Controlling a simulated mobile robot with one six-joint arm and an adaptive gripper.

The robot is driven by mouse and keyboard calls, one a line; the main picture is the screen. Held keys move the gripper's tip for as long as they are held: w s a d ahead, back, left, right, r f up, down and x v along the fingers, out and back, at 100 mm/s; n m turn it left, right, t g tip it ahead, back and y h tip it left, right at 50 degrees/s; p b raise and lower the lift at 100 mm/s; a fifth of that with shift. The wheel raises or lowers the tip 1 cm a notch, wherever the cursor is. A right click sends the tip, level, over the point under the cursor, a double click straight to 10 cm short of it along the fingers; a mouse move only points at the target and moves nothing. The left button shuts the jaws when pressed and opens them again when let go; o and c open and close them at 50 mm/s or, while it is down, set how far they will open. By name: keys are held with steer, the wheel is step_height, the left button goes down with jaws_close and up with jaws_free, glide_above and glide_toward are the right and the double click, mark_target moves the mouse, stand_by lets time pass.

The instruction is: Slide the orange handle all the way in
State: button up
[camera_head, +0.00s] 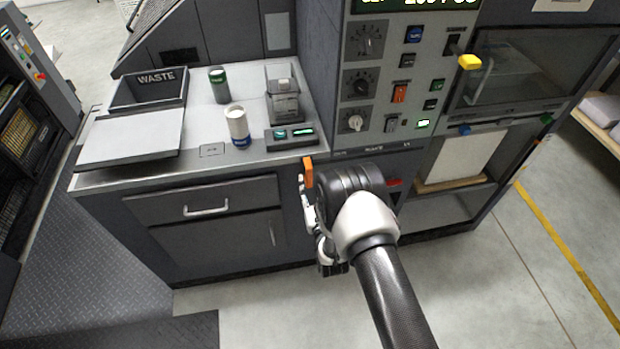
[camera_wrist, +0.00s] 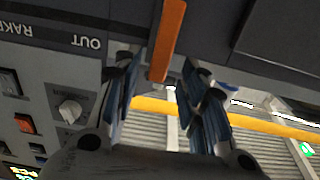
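The orange handle (camera_head: 308,176) stands upright at the front of the dark cabinet, just left of my wrist in the head view. In the wrist view the handle (camera_wrist: 167,38) hangs from the top edge, and its end lies between the two fingers of my gripper (camera_wrist: 160,68). The fingers are apart, with a gap visible on each side of the handle.
A control panel with knobs (camera_head: 371,40) rises behind my wrist. Open floor lies in front of the cabinet.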

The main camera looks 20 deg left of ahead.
mark_target(310, 174)
steer(key=shift+x, duration=1.8)
steer(key=shift+c, duration=0.5)
jaws_close()
